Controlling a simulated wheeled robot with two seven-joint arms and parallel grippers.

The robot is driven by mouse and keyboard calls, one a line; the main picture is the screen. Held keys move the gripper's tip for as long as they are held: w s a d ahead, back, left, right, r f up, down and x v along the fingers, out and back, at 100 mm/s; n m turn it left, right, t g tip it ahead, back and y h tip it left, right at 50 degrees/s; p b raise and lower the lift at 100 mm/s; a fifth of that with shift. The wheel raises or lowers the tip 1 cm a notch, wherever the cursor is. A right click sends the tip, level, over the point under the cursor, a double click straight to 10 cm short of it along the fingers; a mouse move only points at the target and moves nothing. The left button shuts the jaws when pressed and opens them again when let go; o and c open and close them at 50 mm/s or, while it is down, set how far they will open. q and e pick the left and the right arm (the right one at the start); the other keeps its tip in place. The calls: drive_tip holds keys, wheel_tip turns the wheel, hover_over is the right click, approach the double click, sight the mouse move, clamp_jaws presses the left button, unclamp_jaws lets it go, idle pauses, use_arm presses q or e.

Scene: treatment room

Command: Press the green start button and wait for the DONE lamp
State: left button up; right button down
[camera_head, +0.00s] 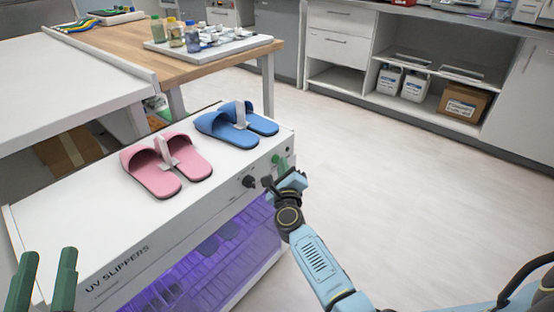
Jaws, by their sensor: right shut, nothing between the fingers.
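The white UV slippers cabinet (60,232) stands at the left, with purple light glowing behind its front window (215,250). A black knob (249,181) sits on its front panel. My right gripper (281,162) is shut and empty at the right end of that panel, its green fingertips against or just before it. I cannot tell whether they touch. The green start button is not distinguishable and may be hidden there. A small dark round spot (288,150) shows beside the fingertips; I cannot tell whether it is the DONE lamp. My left gripper (44,280) is open and empty at the bottom left.
Pink slippers (154,178) and blue slippers (225,130) lie on the cabinet top. Behind is a wooden table (130,42) with a white tray (250,43) of bottles. A shelf unit with white jugs (414,88) and a cardboard box (461,103) stands at the back right. The floor between is clear.

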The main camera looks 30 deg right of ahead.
drive_tip(key=shift+s+d, duration=0.15)
drive_tip(key=shift+s, duration=0.3)
drive_tip(key=shift+s+d+p, duration=0.3)
drive_tip(key=shift+s+d, duration=0.05)
drive_tip(key=shift+s, duration=0.4)
drive_tip(key=shift+s+d+p, duration=0.3)
drive_tip(key=shift+s, duration=0.5)
drive_tip(key=shift+s+d+p, duration=0.3)
drive_tip(key=shift+s+d, duration=0.05)
drive_tip(key=shift+s, duration=0.4)
